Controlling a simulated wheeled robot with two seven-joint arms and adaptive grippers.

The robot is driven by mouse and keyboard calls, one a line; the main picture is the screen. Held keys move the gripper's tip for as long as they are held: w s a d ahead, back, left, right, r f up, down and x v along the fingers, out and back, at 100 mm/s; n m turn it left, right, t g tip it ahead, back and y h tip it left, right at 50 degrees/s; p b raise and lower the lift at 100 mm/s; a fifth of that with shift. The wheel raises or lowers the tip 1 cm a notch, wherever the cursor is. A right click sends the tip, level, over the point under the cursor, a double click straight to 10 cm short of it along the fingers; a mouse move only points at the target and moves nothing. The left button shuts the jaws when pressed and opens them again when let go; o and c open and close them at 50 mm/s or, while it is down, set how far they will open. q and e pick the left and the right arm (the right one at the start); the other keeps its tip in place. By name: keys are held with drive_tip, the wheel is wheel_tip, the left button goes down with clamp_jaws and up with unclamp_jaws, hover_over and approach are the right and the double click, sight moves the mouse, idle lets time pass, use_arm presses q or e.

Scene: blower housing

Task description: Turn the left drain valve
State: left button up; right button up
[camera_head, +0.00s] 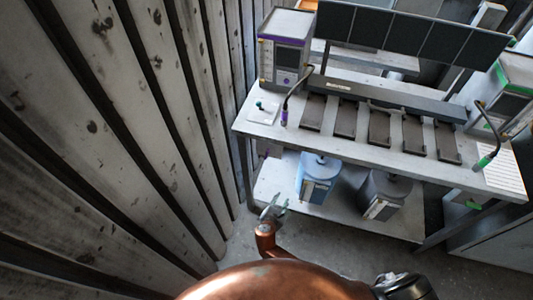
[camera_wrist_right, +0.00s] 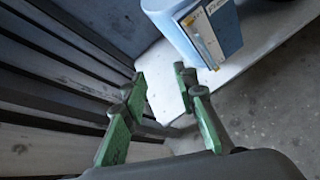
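My right gripper (camera_head: 273,207) is low in the middle of the head view, at the end of my copper arm. In the right wrist view its two green fingers (camera_wrist_right: 160,76) are apart with nothing between them. A blue container (camera_head: 317,178) stands on the lower shelf, up and right of the gripper and apart from it. It also shows at the top of the right wrist view (camera_wrist_right: 205,30), with a label on its side. I cannot make out a drain valve in either view. My left gripper is not in view.
A slatted wall (camera_head: 130,130) stands close on the left. A dark container (camera_head: 383,193) is right of the blue one on the lower shelf (camera_head: 270,185). The bench top (camera_head: 375,168) above holds dark plates and two hoses. Grey floor (camera_head: 330,250) lies free in front.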

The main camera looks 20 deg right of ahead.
drive_tip(key=w+a+r+n+t+h, duration=0.1)
drive_tip(key=w+a+r+t, duration=0.15)
drive_tip(key=r, duration=0.45)
drive_tip(key=w+a+r+n+t+h, duration=0.1)
drive_tip(key=w+a+r+n, duration=0.15)
drive_tip(key=r, duration=0.45)
drive_tip(key=t, duration=0.2)
approach(266, 155)
drive_tip(key=x, duration=0.4)
drive_tip(key=shift+h, duration=0.4)
drive_tip(key=b+x, duration=0.1)
drive_tip(key=x, duration=0.5)
drive_tip(key=shift+w+r, duration=0.1)
drive_tip(key=shift+w+d, duration=0.25)
drive_tip(key=shift+w, duration=0.1)
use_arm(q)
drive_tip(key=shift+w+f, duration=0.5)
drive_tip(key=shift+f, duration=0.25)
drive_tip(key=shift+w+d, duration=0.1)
use_arm(e)
drive_tip(key=shift+c, duration=0.3)
clamp_jaws()
